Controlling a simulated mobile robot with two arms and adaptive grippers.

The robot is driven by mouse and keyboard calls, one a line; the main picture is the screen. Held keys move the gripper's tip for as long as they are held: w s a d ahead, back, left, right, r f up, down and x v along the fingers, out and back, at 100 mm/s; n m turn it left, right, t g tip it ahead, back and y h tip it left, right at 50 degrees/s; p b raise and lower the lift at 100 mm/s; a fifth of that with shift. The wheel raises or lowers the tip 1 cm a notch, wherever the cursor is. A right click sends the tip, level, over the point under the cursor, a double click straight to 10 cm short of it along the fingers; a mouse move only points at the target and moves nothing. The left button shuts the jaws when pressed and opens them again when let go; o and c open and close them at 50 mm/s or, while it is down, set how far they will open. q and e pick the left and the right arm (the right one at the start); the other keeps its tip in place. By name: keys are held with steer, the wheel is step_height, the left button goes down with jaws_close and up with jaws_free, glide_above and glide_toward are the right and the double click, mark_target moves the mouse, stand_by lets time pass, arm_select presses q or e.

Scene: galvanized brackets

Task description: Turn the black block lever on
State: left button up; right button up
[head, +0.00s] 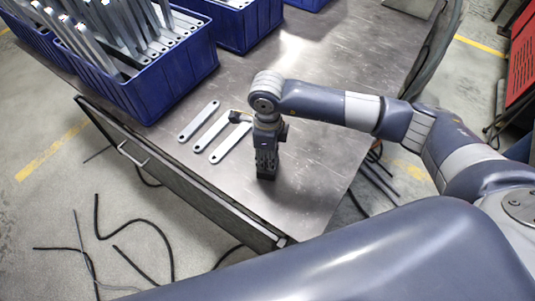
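My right gripper (267,168) points down over the front part of the metal table, its dark fingers close to the tabletop. The fingers look narrow and near together from here, but whether they are open or shut is unclear. No black block with a lever can be made out clearly. A small dark piece (238,117) with a yellowish edge shows just left of the gripper's wrist; I cannot tell whether it belongs to my gripper. Anything behind or under the gripper is hidden. My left gripper is not in view.
Several grey flat brackets (198,121) lie on the table (315,75) left of my gripper. Blue crates (172,90) stand at the back left, the nearest full of upright brackets. Black cables (150,225) lie on the floor. The tabletop right of the brackets is mostly clear.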

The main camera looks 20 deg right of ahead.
steer(key=o, duration=1.1)
steer(key=shift+c, duration=0.2)
steer(key=shift+r, duration=0.15)
step_height(320, 180, up, 12)
steer(key=shift+s+f, duration=0.1)
steer(key=shift+f, duration=0.15)
